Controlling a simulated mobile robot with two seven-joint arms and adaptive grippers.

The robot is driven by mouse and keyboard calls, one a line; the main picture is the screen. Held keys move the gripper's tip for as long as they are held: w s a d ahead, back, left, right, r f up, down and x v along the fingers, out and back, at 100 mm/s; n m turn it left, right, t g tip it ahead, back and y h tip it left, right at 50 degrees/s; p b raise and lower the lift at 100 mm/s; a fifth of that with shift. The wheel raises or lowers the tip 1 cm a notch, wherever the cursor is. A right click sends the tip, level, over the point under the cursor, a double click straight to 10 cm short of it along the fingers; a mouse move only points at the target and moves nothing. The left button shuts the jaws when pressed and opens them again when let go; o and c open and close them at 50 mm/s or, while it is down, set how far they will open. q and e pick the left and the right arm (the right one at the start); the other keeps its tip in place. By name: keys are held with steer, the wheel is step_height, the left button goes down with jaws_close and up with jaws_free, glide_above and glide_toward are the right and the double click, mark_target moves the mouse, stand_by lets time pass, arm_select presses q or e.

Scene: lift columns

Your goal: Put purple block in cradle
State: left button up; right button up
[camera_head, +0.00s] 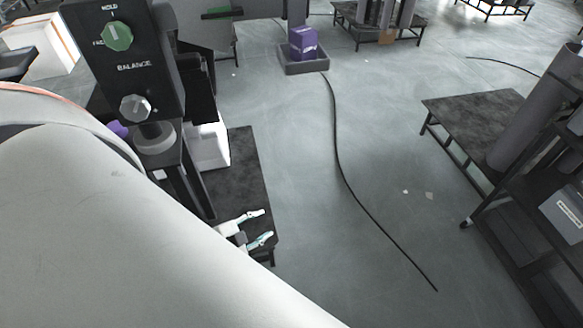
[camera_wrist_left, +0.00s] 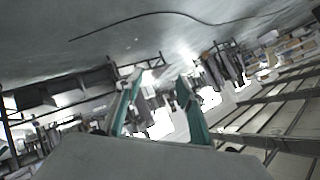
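A purple block (camera_head: 303,42) sits in a shallow grey tray (camera_head: 304,68) at the top middle of the head view; I cannot tell whether this tray is the cradle. A small purple thing (camera_head: 118,129) is partly hidden behind my arm at the left. My left gripper (camera_head: 262,226) is in the lower middle of the head view, far from the purple block, its fingers apart with nothing between them. In the left wrist view its two green-edged fingers (camera_wrist_left: 158,95) are also spread and empty. My right gripper is in neither view.
A black control box (camera_head: 122,60) with a green knob, marked HOLD and BALANCE, stands at the left. A dark low table (camera_head: 470,118) stands at the right. A black cable (camera_head: 345,180) lies across the otherwise open grey floor in the middle.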

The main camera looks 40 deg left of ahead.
arm_select(q)
steer(key=d+f+n, duration=0.2)
steer(key=d, duration=0.4)
steer(key=s+d+f+n+g+h, duration=0.1)
steer(key=d+f+n, duration=0.1)
steer(key=d, duration=0.4)
steer(key=shift+s+d+n+h, duration=0.15)
steer(key=shift+d+n+h, duration=0.1)
steer(key=shift+n+h, duration=0.05)
